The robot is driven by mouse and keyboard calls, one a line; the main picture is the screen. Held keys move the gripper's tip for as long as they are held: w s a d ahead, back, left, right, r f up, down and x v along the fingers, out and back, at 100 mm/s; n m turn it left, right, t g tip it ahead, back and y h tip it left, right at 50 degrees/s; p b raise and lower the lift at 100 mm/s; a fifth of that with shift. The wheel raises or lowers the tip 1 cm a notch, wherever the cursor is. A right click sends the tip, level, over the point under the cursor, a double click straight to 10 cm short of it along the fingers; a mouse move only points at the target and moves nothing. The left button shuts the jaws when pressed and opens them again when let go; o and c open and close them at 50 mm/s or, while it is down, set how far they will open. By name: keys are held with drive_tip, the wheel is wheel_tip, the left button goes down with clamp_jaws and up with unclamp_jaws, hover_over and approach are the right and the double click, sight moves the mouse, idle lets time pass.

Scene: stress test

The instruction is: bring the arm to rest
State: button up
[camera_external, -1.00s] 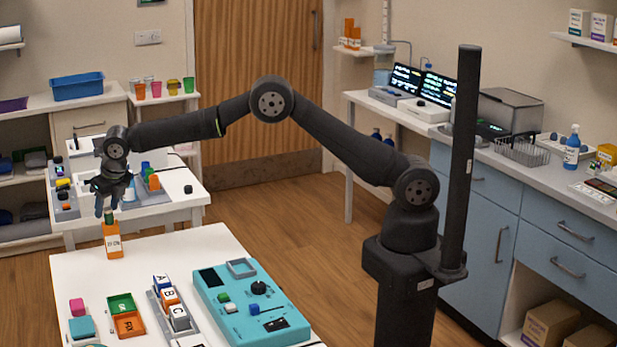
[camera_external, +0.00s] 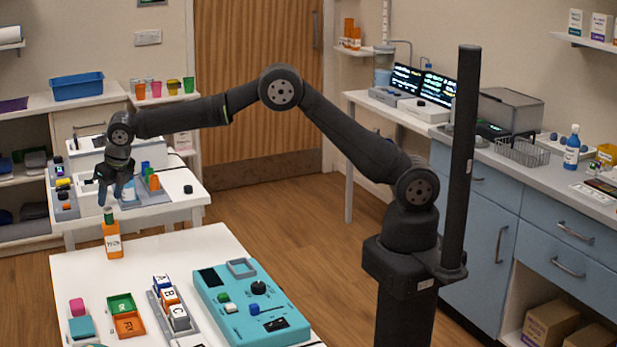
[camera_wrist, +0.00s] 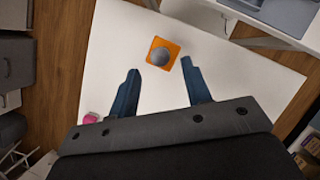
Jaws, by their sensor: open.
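My gripper (camera_external: 114,190) hangs at the end of my raised arm, over the back left corner of the white front table (camera_external: 170,258). Its fingers point down, open and empty. An orange bottle (camera_external: 112,238) with a green top and a white label stands upright on the table just below the gripper, apart from it. In the wrist view the open fingers (camera_wrist: 160,88) show above the white table, and the orange bottle (camera_wrist: 171,45) is seen from above, beyond and between the fingertips.
A second white table (camera_external: 180,207) with small items stands behind. A black post (camera_external: 461,150) rises beside my arm's base.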

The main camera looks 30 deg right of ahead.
sight(107, 208)
drive_tip(key=x, duration=0.5)
drive_tip(key=shift+w+f, duration=0.1)
drive_tip(key=shift+f, duration=0.3)
drive_tip(key=shift+a+r, duration=0.1)
drive_tip(key=shift+r, duration=0.15)
wheel_tip(107, 208, up, 4)
drive_tip(key=shift+f, duration=0.15)
drive_tip(key=w+d+r, duration=0.6)
drive_tip(key=d+r, duration=0.1)
drive_tip(key=d, duration=0.3)
drive_tip(key=d+f+m+h, duration=0.2)
drive_tip(key=d+f+m, duration=0.2)
drive_tip(key=d, duration=0.5)
drive_tip(key=s+d+f+m+h, duration=0.1)
drive_tip(key=d+f+m, duration=0.3)
drive_tip(key=d, duration=0.5)
drive_tip(key=d+f+m+h, duration=0.2)
drive_tip(key=d+f+m, duration=0.2)
drive_tip(key=d+m, duration=0.4)
drive_tip(key=shift+s+d+f+g+h, duration=0.25)
drive_tip(key=shift+d+g+h, duration=0.15)
drive_tip(key=shift+d, duration=0.7)
